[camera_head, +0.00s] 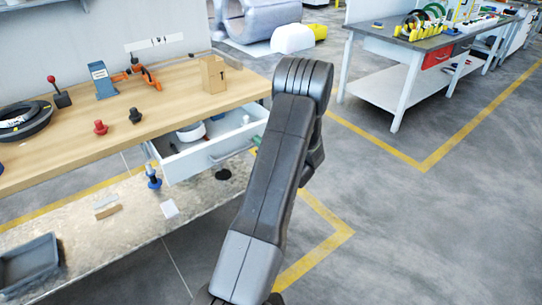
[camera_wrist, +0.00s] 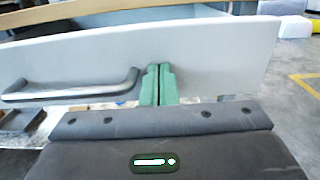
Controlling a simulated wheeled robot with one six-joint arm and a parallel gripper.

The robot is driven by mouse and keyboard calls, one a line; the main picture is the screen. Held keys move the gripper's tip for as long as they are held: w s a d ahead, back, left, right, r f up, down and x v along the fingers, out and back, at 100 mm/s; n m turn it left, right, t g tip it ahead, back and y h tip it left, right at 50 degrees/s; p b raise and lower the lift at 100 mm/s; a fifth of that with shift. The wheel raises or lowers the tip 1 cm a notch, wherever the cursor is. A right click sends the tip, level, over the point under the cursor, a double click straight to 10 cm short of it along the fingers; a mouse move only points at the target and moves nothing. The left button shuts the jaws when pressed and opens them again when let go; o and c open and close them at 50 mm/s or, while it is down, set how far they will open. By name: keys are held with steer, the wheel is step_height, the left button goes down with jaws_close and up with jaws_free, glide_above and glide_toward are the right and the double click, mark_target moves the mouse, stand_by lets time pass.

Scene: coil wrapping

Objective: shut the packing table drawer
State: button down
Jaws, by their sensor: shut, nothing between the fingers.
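The white packing table drawer (camera_head: 188,166) is pulled open below the wooden table top (camera_head: 170,92), with a white roll-like item (camera_head: 191,132) inside. In the wrist view the drawer's pale front panel (camera_wrist: 215,58) spans most of the picture, with its grey bar handle (camera_wrist: 75,89) at left. My gripper's green fingers (camera_wrist: 158,84) are shut and empty, in front of the panel just right of the handle. I cannot tell whether they touch it. In the head view my arm hides most of the gripper and the drawer's right end.
On the table top are a black coil (camera_head: 24,120), an orange tool (camera_head: 150,78), a cardboard box (camera_head: 213,74) and small red and black knobs. A lower shelf (camera_head: 110,235) holds a grey bin (camera_head: 29,265). Another workbench (camera_head: 385,88) stands at back right. The floor at right is clear.

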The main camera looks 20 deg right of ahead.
steer(key=b, duration=0.4)
glide_toward(236, 122)
steer(key=w+a+r, duration=0.1)
steer(key=a, duration=0.1)
steer(key=w+a+r, duration=0.1)
steer(key=w+r, duration=0.1)
steer(key=shift+a+r, duration=0.2)
steer(key=shift+a, duration=0.2)
steer(key=shift+w+a+r, duration=0.1)
steer(key=shift+w+a, duration=0.1)
steer(key=shift+w, duration=0.3)
steer(key=shift+r, duration=0.2)
steer(key=shift+w+r, duration=0.1)
steer(key=shift+r, duration=0.05)
